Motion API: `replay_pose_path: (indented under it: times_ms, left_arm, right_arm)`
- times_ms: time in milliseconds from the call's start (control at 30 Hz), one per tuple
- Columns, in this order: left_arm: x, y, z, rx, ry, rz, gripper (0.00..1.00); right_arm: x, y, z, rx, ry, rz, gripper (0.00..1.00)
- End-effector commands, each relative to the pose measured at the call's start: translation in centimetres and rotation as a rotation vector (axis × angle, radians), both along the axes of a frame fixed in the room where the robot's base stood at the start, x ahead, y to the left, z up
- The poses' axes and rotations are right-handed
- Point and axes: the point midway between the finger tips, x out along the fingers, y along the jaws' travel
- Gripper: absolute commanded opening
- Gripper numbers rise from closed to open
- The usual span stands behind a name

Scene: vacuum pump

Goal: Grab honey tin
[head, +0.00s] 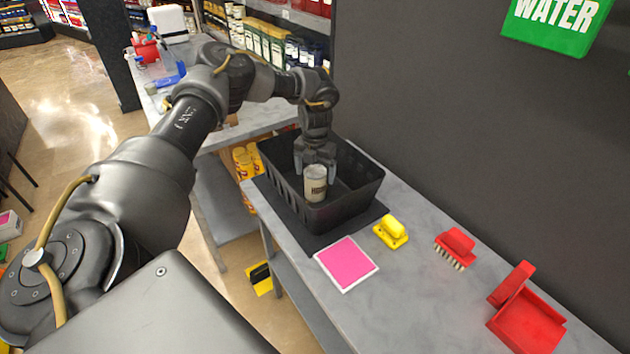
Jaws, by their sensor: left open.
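The honey tin (315,184), a small pale can with a dark label band, stands upright inside a black basket (358,194) on the grey table. My left gripper (316,166) reaches down into the basket from above, with its fingers at the top of the tin. It is open, and its fingers appear to be on either side of the tin's upper part. I cannot tell whether they touch it. My right gripper is not in view.
A dark wall stands behind. Basket walls surround the tin.

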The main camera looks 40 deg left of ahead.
Motion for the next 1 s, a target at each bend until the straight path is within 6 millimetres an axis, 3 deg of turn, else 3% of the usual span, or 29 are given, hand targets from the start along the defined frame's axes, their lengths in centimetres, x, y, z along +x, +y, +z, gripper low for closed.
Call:
replay_pose_path:
  times_ms: [33, 200, 467, 933, 1000]
  left_arm:
    - [-0.1, 0.0, -0.3, 0.001, 0.004, 0.000, 0.87]
    - [-0.1, 0.0, -2.5, 0.000, 0.002, 0.001, 0.87]
    - [0.0, 0.0, -2.9, 0.000, -0.001, 0.001, 0.87]
    - [0.0, 0.0, -2.9, 0.000, 0.000, 0.001, 0.28]
    - [0.0, 0.0, -2.8, -0.001, -0.001, 0.001, 0.25]
  right_arm:
    - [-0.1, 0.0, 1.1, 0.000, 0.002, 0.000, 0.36]
    - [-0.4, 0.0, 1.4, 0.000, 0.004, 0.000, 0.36]
    - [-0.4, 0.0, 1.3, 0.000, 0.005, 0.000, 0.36]
    - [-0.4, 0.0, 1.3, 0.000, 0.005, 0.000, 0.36]
    - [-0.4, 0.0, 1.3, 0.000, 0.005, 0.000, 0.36]
